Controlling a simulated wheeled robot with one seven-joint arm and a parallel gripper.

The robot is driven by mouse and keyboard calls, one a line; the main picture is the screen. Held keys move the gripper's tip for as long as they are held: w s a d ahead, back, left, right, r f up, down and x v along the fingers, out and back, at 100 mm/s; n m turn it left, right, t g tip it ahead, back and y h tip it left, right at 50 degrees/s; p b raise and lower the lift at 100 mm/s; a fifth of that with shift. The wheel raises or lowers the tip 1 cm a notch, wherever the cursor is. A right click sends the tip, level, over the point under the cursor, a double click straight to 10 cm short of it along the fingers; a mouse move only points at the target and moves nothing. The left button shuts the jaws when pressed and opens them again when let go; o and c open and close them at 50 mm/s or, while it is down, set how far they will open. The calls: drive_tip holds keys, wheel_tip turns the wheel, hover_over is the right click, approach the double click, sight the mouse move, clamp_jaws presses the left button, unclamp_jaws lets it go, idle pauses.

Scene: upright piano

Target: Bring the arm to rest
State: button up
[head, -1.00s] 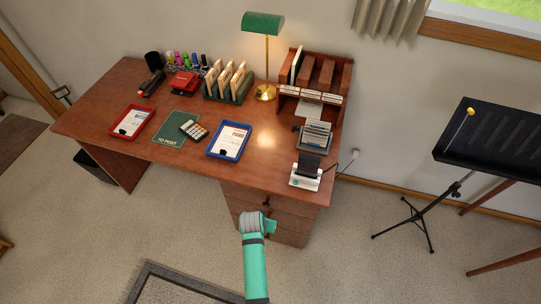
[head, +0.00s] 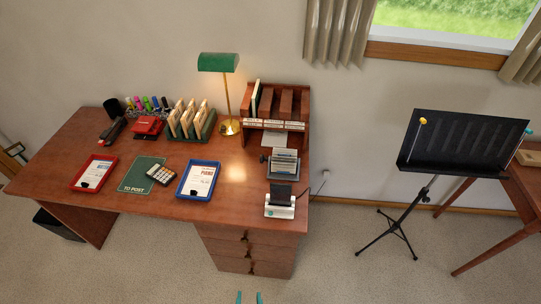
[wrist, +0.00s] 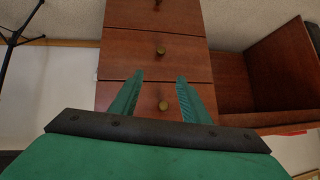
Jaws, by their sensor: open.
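My gripper (head: 249,298) shows only as two teal fingertips at the bottom edge of the head view, in front of the desk's drawers. In the wrist view my gripper (wrist: 155,79) is open, with its two fingers apart and nothing between them. Beyond the fingers are the desk's brown drawer fronts (wrist: 128,48) with round brass knobs. The fingers overlap the drawer fronts in that view, but the head view shows floor between them and the drawers (head: 250,252). Most of my arm is out of the head view.
A black music stand (head: 440,145) stands right. Carpet (head: 335,255) between them is clear.

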drive_tip(key=s+d+r+t, duration=0.2)
drive_tip(key=s+r, duration=0.2)
drive_tip(key=r, duration=0.4)
drive_tip(key=s+d+r+t, duration=0.1)
drive_tip(key=s+d+r, duration=0.2)
drive_tip(key=r, duration=0.5)
drive_tip(key=s+d+r+n+t+h, duration=0.1)
drive_tip(key=s+d+r+t, duration=0.1)
drive_tip(key=s+r, duration=0.4)
wheel_tip(320, 180, up, 2)
drive_tip(key=shift+d+r+t, duration=0.1)
drive_tip(key=shift+d+t, duration=0.05)
drive_tip(key=shift+t, duration=0.15)
